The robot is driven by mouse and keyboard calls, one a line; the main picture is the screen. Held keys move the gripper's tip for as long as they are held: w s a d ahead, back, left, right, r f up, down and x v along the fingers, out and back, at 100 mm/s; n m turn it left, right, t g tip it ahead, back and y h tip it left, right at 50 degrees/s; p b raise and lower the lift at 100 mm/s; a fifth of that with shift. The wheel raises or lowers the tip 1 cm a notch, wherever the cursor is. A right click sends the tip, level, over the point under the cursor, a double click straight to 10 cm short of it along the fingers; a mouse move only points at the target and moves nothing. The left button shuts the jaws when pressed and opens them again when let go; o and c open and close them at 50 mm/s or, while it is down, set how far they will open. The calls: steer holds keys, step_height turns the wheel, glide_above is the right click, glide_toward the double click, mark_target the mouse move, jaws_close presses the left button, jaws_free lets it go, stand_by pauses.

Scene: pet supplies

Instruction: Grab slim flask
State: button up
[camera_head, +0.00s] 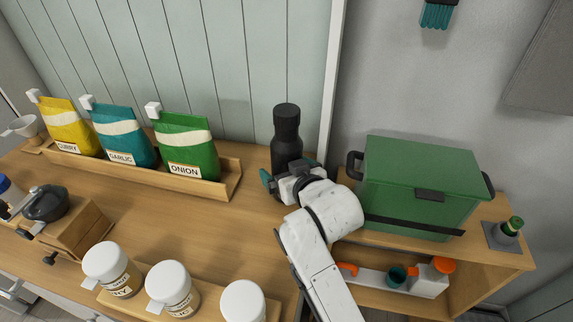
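The slim flask (286,134) is a tall dark bottle with a black cap. It stands upright on the wooden counter, in front of the panelled wall. My gripper (287,172) is at the flask's lower part, on the near side. A teal-tipped finger shows at the flask's left, and a dark part of the gripper shows at its right. The gripper hides the flask's base. I cannot tell whether the fingers touch the flask or stand apart from it.
A wooden rack (140,177) with yellow, teal and green bags stands left of the flask. A green lidded box (424,171) is at the right. White jars (169,284) stand in front, and a grinder (47,203) is at the left. The counter between rack and jars is clear.

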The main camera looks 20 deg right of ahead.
steer(key=shift+c, duration=0.2)
steer(key=c, duration=1.2)
